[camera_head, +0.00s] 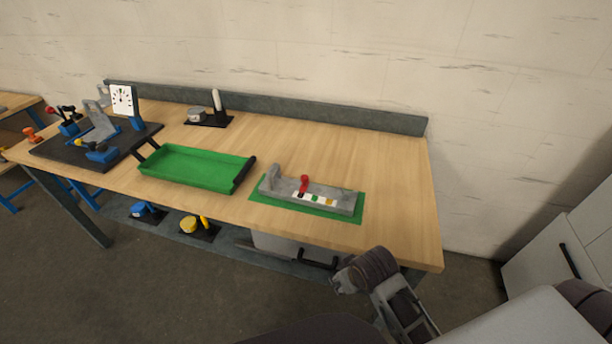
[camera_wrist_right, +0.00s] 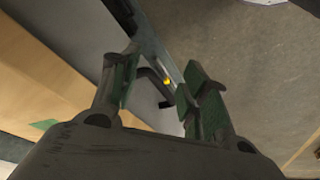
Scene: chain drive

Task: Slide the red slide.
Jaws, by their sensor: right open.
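The red slide (camera_head: 304,183) is a small upright red piece on a grey fixture (camera_head: 341,203). A strip of white, green and orange patches runs to the right of it. The fixture lies on a green mat (camera_head: 262,196) near the front of the workbench. My right gripper (camera_head: 345,282) is in front of and below the bench's front edge, well apart from the slide. In the right wrist view its two fingers (camera_wrist_right: 160,82) are spread with nothing held. The slide does not show there; a green patch at the left may be the mat. My left gripper is not in view.
A green tray (camera_head: 200,185) with dark handles stands left of the fixture. A drawer with a dark handle (camera_head: 318,263) hangs under the bench's front edge, close to my right gripper. A dial gauge (camera_head: 122,100) stands far left. The bench's right end is clear.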

